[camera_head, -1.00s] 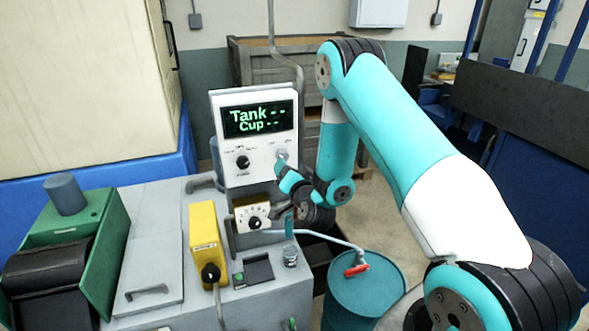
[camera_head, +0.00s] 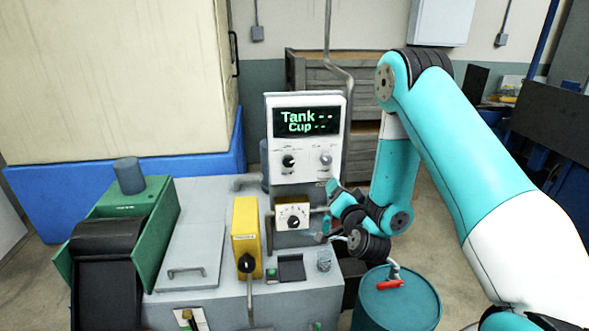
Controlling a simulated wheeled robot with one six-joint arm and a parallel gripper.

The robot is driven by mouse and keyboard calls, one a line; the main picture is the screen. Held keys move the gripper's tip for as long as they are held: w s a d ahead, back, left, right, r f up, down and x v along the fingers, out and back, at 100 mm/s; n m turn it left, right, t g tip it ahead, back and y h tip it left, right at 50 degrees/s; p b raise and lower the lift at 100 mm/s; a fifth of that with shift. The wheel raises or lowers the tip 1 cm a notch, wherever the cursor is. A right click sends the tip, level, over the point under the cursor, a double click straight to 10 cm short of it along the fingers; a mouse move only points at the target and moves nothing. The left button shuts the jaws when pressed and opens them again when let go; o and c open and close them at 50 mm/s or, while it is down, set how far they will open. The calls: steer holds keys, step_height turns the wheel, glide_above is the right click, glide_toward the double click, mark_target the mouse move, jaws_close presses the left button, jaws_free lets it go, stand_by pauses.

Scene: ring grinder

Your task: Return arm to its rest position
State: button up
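My arm, teal and white, reaches in from the right and bends down at the elbow. My gripper (camera_head: 337,194) is at its lower end, in front of the machine, just below the right knob (camera_head: 325,157) of the control panel. It appears apart from that knob. The fingers are small and partly merge with the wrist, so I cannot tell whether they are open or shut. I see nothing held in it. The panel's display (camera_head: 307,121) reads "Tank --" and "Cup --".
A white dial box (camera_head: 292,215) and a yellow box (camera_head: 246,238) stand left of my wrist. A green-sided unit (camera_head: 150,215) is at left.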

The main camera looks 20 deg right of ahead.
steer(key=s+a+r+n+g+y+b, duration=0.1)
steer(key=s+a+r+n+g+y, duration=0.25)
steer(key=a, duration=0.55)
steer(key=a+r+n+g+y+b, duration=0.25)
steer(key=a+n+y, duration=0.35)
steer(key=a, duration=0.4)
steer(key=s+a+r+n+g, duration=0.1)
steer(key=s+n+g, duration=0.3)
steer(key=s, duration=0.9)
steer(key=s+a+r+n+g+b, duration=0.1)
steer(key=s+r+n+g, duration=0.2)
steer(key=s+g, duration=0.4)
steer(key=s+n, duration=0.1)
steer(key=s, duration=0.5)
steer(key=shift+a+r, duration=0.2)
steer(key=shift+a, duration=0.2)
